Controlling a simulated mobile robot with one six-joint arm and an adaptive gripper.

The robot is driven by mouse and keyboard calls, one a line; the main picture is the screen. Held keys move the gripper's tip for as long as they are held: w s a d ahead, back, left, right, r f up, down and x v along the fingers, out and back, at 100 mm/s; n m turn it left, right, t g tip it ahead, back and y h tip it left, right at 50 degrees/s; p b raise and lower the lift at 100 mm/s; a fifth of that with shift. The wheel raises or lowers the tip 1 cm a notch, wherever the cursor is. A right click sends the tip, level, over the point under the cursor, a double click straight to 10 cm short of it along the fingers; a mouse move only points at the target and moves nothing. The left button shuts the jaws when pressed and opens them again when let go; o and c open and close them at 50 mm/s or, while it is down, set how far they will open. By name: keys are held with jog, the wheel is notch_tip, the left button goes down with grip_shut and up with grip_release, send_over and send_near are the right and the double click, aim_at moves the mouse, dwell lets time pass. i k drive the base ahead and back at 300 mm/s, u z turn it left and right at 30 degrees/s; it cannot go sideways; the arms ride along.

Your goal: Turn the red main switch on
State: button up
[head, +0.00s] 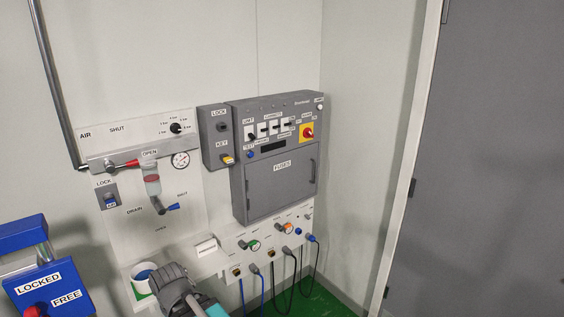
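The red main switch (308,132) is a red rotary knob on a yellow square plate. It sits at the upper right of the grey control cabinet (238,195) on the back wall. The lettering around it is too small to read, and I cannot tell which way the knob points. A grey and teal part of my own arm shows at the bottom edge, well below and left of the switch. My gripper's fingers do not show. Nothing touches the switch.
Left of the cabinet are a lock-and-key box (214,133) and an air panel (115,152) with a red lever. Below is a socket panel (250,262) with hanging cables. A blue locked/free box (22,270) stands at lower left. A grey door (490,170) is at right.

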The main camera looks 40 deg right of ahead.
aim_at(308, 133)
jog(key=z, duration=1.3)
jog(key=k, duration=0.65)
jog(key=z, duration=0.4)
jog(key=i, duration=1.05)
jog(key=z, duration=0.35)
